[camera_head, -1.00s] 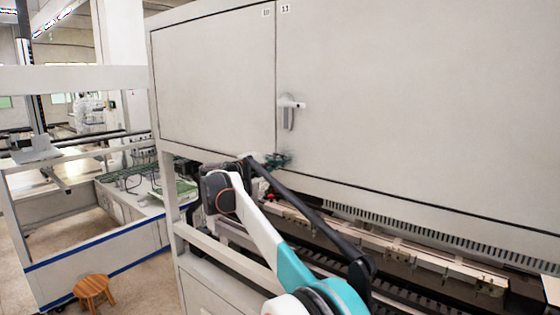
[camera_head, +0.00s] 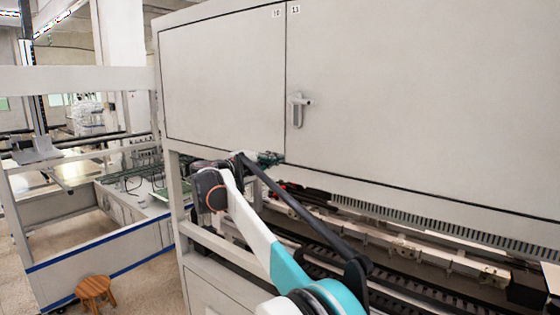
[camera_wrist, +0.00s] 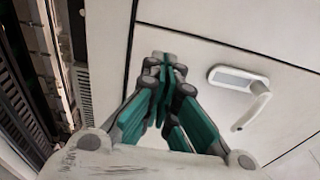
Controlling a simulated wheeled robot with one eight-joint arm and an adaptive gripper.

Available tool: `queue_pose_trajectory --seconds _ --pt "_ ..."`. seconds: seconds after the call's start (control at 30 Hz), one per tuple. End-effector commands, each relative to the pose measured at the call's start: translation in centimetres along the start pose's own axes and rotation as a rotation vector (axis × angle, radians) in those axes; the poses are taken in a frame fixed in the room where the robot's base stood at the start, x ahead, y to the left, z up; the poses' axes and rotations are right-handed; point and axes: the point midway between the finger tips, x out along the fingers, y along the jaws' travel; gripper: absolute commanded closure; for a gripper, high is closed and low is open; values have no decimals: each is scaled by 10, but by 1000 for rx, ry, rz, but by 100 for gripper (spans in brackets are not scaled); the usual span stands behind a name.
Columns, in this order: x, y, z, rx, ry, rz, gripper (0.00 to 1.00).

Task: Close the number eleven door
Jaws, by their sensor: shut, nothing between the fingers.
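The number eleven door (camera_head: 420,90) is the wide pale panel right of the seam, with a small number label at its top left corner. It looks flush with the neighbouring panel, with a thin dark seam between them. The handle also shows in the wrist view (camera_wrist: 240,82), right of the fingers. My gripper (camera_head: 272,159) is shut and empty, at the panels' lower edge near the seam, below and left of the handle. Its green fingers (camera_wrist: 165,65) are together; I cannot tell whether they touch the panel.
The number ten panel (camera_head: 220,85) is left of the seam. Below the doors lie a slotted strip and machine rails (camera_head: 420,245). A frame post (camera_head: 176,200) stands left of my arm. A wooden stool (camera_head: 95,290) is on the floor at lower left.

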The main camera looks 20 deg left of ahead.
Motion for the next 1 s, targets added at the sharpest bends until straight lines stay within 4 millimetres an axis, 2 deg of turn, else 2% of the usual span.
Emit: queue_pose_trajectory --seconds 0.23,0.5,0.6,1.0 --pt "-24 1 19 0 2 1 100" --pt "-42 -1 33 0 3 1 100" --pt "-48 -5 38 0 3 1 100" --pt "-60 0 47 0 3 1 100"
